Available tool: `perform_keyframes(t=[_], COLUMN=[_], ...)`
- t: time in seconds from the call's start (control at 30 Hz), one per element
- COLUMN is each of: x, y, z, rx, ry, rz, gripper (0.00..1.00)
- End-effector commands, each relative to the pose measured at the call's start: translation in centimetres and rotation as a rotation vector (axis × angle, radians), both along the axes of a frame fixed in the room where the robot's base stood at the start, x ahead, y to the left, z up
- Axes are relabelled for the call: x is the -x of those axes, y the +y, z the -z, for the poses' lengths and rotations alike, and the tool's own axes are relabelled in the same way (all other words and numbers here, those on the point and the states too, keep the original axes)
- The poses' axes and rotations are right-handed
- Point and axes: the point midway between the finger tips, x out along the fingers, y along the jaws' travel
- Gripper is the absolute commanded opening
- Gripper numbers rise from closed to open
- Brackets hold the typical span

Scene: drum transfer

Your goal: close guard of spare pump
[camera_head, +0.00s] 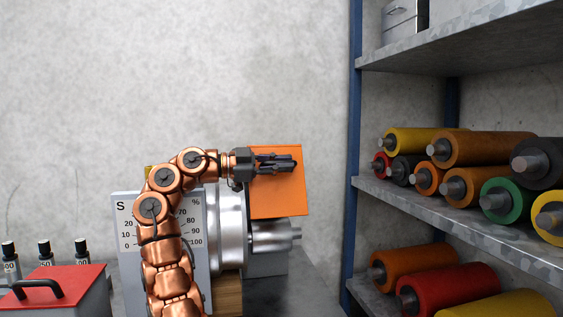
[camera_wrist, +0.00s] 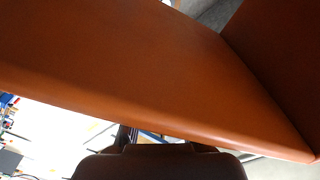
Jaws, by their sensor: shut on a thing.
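The orange guard (camera_head: 280,200) stands raised at the right end of the spare pump (camera_head: 230,230), a grey metal body on the bench. Its shaft (camera_head: 285,235) shows below the guard. My gripper (camera_head: 290,163) lies across the guard's upper part, with its dark fingers pointing right, and is shut on the guard. In the wrist view the guard (camera_wrist: 130,60) fills most of the picture as an orange-brown panel with a second panel at the right. The dark end of my gripper shows at the bottom edge. The exact finger contact is hidden there.
A shelf rack (camera_head: 450,210) with several coloured rollers stands at the right. A white gauge board (camera_head: 128,225) stands behind my arm. A red-lidded box (camera_head: 55,287) and several small black-capped bottles (camera_head: 45,252) are at the lower left. The wall above the pump is clear.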

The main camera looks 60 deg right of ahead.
Motion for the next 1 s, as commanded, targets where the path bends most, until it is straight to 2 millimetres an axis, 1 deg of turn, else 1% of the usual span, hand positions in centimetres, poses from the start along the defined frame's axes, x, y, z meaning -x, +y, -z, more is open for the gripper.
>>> perform_keyframes(t=[0.03, 0.23, 0.27, 0.5, 0.83, 1.0], x=[0.32, 0.31, 0.31, 0.17, 0.13, 0.31], y=[0.00, 0.04, 0.04, 0.05, 0.05, 0.34], z=[-0.05, -0.08, -0.08, -0.08, -0.13, -0.77], rx=[0.001, 0.001, 0.001, 0.001, 0.002, 0.001], ry=[-0.002, -0.004, -0.004, -0.002, -0.001, -0.003], rz=[0.007, 0.006, 0.006, 0.003, 0.000, -0.015], gripper=[0.00, 0.00, 0.17, 0.41, 0.41, 0.41])
